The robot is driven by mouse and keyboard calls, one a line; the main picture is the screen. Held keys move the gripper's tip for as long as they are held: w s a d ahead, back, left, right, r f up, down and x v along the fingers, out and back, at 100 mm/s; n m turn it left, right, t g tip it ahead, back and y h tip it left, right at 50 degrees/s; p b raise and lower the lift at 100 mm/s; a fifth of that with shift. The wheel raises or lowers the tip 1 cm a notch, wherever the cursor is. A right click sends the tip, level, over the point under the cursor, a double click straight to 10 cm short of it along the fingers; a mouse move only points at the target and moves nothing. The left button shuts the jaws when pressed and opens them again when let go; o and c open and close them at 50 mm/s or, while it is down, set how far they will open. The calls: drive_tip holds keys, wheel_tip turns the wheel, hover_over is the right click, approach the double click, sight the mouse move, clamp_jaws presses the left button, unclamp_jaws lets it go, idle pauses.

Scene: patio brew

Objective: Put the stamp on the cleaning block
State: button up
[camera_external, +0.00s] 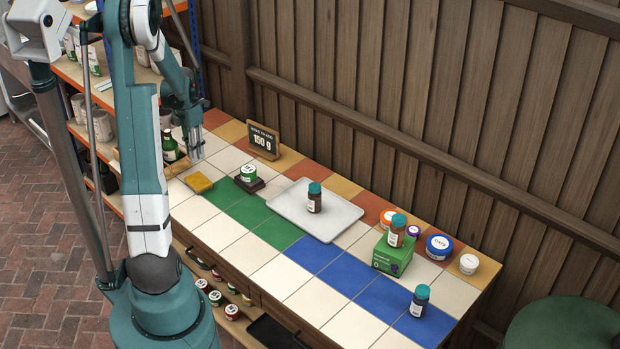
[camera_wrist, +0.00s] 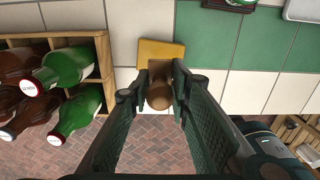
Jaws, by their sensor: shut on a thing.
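The cleaning block is a flat yellow block (camera_external: 198,182) on the tiled counter; it also shows in the wrist view (camera_wrist: 160,48), just beyond my fingertips. The stamp (camera_wrist: 159,95) has a rounded brown wooden handle. My gripper (camera_wrist: 159,88) is shut on the stamp, with a finger on each side. In the external view my gripper (camera_external: 196,152) is above and close to the block, and I cannot make out the stamp there. The stamp's lower end is mostly hidden, so I cannot tell whether it touches the block.
A wooden crate of bottles (camera_wrist: 103,60) stands left of the block. A green-labelled tin on a dark scale (camera_external: 249,184), a white tray (camera_external: 337,222) with a brown jar and a "150 g" sign (camera_external: 263,138) are to the right. The front middle tiles are clear.

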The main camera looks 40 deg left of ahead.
hover_over(198, 180)
drive_tip(key=shift+f+b, duration=0.45)
drive_tip(key=shift+f, duration=2.6)
drive_tip(key=shift+f+b, duration=0.35)
drive_tip(key=shift+f, duration=1.5)
drive_tip(key=shift+f, duration=0.15)
drive_tip(key=o, duration=0.8)
drive_tip(key=shift+o, duration=0.2)
drive_tip(key=shift+r+p, duration=0.9)
drive_tip(key=shift+r, duration=5.25)
